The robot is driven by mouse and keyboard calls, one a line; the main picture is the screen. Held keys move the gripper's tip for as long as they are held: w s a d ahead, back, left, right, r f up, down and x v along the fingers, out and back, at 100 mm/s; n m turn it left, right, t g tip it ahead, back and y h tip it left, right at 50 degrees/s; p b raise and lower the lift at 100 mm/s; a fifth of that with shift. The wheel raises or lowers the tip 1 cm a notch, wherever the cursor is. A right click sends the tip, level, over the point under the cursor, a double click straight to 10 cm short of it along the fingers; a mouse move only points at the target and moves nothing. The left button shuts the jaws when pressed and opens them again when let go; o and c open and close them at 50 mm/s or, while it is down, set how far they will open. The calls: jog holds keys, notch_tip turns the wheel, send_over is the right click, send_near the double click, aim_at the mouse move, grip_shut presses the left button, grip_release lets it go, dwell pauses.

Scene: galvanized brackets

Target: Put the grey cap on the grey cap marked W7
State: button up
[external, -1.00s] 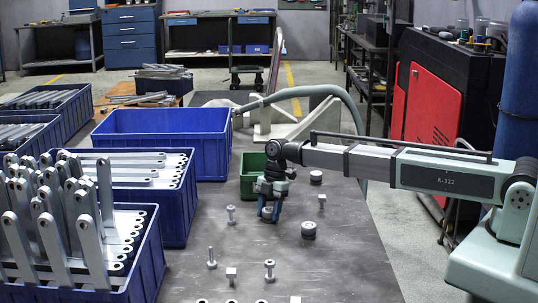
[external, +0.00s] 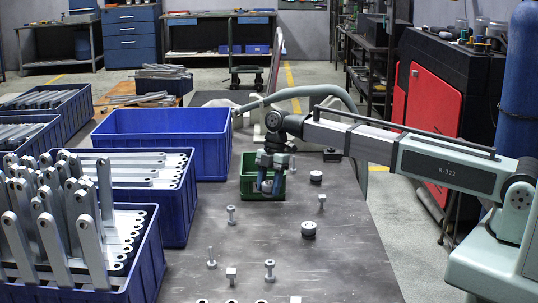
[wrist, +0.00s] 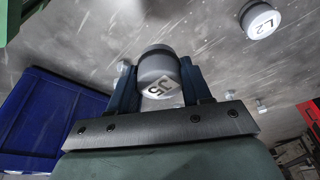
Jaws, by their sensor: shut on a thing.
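My gripper (external: 268,188) is shut on a grey cap and holds it above the table, in front of the green bin. In the wrist view the held grey cap (wrist: 158,66) sits between the two dark blue fingers and its label reads J5. Another grey cap (wrist: 260,20), marked L2, shows at the upper right, apart from the gripper. In the external view two caps stand on the table right of my gripper, one farther back (external: 316,177) and one nearer (external: 308,231). Their marks are too small to read there. I cannot make out a W7 label in either view.
A green bin (external: 249,162) stands just behind my gripper. Blue crates (external: 174,208) of brackets line the left side. Upright bolts (external: 231,216) and small metal cubes (external: 322,199) are scattered on the table (external: 345,255). The right front of the table is mostly clear.

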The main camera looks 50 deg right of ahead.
jog(key=shift+w+d+r, duration=0.1)
jog(key=shift+d+r, duration=0.1)
jog(key=shift+r, duration=0.2)
jog(key=w+d+r+m, duration=0.1)
jog(key=w+d, duration=0.2)
jog(key=d, duration=0.4)
jog(key=w+d+r+m, duration=0.1)
jog(key=w+d, duration=0.1)
jog(key=d, duration=0.5)
notch_tip(320, 180, up, 2)
jog(key=m+t, duration=0.1)
jog(key=m, duration=0.2)
send_over(314, 173)
jog(key=shift+s+d+f, duration=0.1)
jog(key=shift+d+f, duration=0.05)
jog(key=shift+f, duration=1.45)
jog(key=shift+d+f, duration=0.15)
jog(key=shift+f, duration=1.45)
jog(key=shift+s+d+f, duration=0.1)
jog(key=shift+d+f, duration=0.05)
jog(key=shift+f, duration=1.45)
jog(key=shift+f, duration=0.2)
jog(key=o, duration=1.1)
jog(key=v, duration=1.2)
jog(key=shift+s+r, duration=0.1)
jog(key=shift+r, duration=0.1)
